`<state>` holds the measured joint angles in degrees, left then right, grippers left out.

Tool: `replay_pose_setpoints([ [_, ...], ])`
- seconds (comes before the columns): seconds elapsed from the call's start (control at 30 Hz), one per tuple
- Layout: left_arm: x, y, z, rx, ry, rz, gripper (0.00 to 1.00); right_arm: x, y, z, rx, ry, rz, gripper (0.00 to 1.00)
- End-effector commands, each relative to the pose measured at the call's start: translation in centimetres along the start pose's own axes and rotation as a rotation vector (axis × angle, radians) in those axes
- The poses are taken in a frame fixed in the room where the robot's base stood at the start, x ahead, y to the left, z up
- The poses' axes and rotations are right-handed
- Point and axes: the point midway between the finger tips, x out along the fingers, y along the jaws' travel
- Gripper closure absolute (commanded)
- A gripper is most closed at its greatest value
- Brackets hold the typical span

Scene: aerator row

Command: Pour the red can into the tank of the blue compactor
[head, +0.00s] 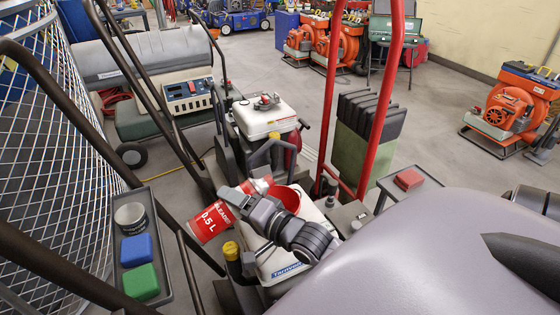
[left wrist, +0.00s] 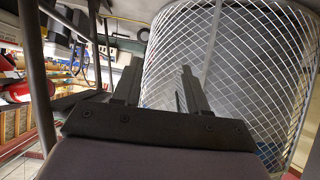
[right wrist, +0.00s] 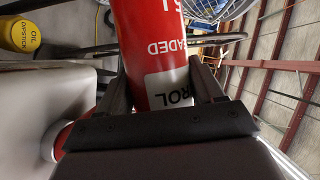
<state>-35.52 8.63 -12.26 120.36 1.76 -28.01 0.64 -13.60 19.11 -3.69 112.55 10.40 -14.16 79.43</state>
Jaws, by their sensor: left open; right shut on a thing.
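The red can (head: 208,222), marked unleaded and 0.5 L, is tilted in the head view. My right gripper (head: 240,198) is shut on it; in the right wrist view the can (right wrist: 157,50) sits between both fingers. A red funnel (head: 284,199) stands in a white tank (head: 312,213) with blue lettering, just right of the can. Part of the funnel also shows in the right wrist view (right wrist: 62,140). I cannot see a blue body under this tank. My left gripper (left wrist: 157,85) is open and empty in front of wire mesh, outside the head view.
A yellow oil dipstick cap (head: 231,251) is close below the can. Red handle bars (head: 330,95) rise behind the funnel. A narrow tray (head: 136,272) with a tin and blue and green blocks is at left. A mesh cage (head: 55,130) fills the far left.

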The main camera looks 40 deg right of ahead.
Motion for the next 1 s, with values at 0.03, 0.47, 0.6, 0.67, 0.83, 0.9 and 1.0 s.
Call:
replay_pose_setpoints([
  [0.03,0.5,0.4,-0.2,0.006,0.020,0.008,0.57,0.1,0.3,0.2,0.024,0.001,-0.016,0.68],
  [0.47,0.4,0.4,-0.3,0.013,0.018,0.010,0.57,0.2,0.7,0.3,0.239,0.000,-0.101,0.68],
  [0.6,0.4,0.6,-0.4,0.018,0.025,0.015,0.57,0.2,1.0,0.4,0.273,0.000,-0.116,0.68],
  [0.67,0.5,0.7,-0.4,0.019,0.025,0.016,0.57,0.2,1.1,0.4,0.285,0.000,-0.120,0.68],
  [0.83,0.3,0.9,-0.6,0.020,0.025,0.019,0.57,0.1,0.7,0.2,0.309,0.000,-0.132,0.68],
  [0.9,0.3,0.8,-0.7,0.019,0.026,0.019,0.57,0.1,0.7,0.2,0.318,0.000,-0.135,0.68],
  [1.0,0.3,0.8,-0.7,0.018,0.027,0.019,0.57,0.1,0.6,0.1,0.331,0.000,-0.139,0.68],
])
